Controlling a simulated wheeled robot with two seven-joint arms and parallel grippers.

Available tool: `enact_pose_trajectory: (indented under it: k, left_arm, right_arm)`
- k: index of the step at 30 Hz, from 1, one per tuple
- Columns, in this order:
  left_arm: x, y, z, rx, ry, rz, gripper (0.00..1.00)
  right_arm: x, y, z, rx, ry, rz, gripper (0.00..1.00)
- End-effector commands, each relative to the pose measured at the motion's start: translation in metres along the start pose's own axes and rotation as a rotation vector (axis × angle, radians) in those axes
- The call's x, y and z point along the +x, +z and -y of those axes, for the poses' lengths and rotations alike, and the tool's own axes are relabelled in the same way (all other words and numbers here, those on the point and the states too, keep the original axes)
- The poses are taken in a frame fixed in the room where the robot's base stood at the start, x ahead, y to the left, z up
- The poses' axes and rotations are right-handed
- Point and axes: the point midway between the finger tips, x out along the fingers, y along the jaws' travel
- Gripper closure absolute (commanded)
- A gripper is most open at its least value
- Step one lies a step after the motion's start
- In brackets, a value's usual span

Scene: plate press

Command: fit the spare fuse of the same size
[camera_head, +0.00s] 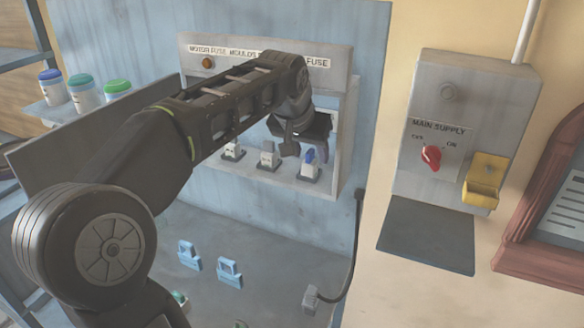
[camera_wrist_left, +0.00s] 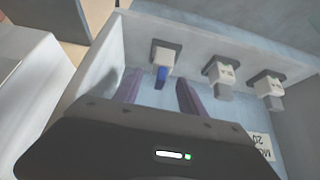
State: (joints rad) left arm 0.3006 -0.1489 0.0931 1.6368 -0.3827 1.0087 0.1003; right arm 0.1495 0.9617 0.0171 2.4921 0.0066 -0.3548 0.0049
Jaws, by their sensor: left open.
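An open fuse box (camera_head: 342,120) on the back panel holds a row of three fuse carriers. The left carrier (camera_head: 232,151) and middle carrier (camera_head: 268,157) are white and grey; the right carrier (camera_head: 309,160) has a blue part. My left gripper (camera_head: 304,143) is open just in front of the right carrier. In the left wrist view the blue part (camera_wrist_left: 161,73) shows between the spread fingers (camera_wrist_left: 159,83), with gaps on both sides. Two light blue pieces, one (camera_head: 189,255) left of the other (camera_head: 229,271), stand on the bench. My right gripper is out of view.
A main supply box (camera_head: 462,95) with a red switch handle (camera_head: 431,157) and yellow holder (camera_head: 484,180) is on the right wall. A black cable (camera_head: 356,235) hangs beside the bench (camera_head: 275,255). Several lidded jars (camera_head: 85,96) stand on a left shelf.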

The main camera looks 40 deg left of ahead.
Motion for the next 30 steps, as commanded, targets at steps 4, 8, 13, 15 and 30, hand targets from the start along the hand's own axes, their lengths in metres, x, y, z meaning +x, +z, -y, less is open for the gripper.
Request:
enact_pose_trajectory:
  k: [4, 8, 13, 15, 30]
  left_arm:
    - [-0.024, 0.002, 0.0, 0.0, 0.0, -0.005, 0.52]
    - [-0.036, 0.032, 0.0, 0.0, 0.0, -0.005, 0.52]
    - [-0.058, 0.066, 0.0, 0.0, 0.0, -0.004, 0.52]
    - [-0.067, 0.077, 0.0, 0.0, 0.0, -0.004, 0.52]
    - [-0.086, 0.102, 0.0, 0.001, 0.001, 0.001, 0.52]
  right_arm:
    - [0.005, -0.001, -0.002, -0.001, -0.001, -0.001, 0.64]
    - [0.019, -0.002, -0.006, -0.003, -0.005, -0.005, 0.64]
    - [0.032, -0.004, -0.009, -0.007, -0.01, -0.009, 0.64]
    - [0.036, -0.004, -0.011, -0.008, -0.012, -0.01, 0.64]
    - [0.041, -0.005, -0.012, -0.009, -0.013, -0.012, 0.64]
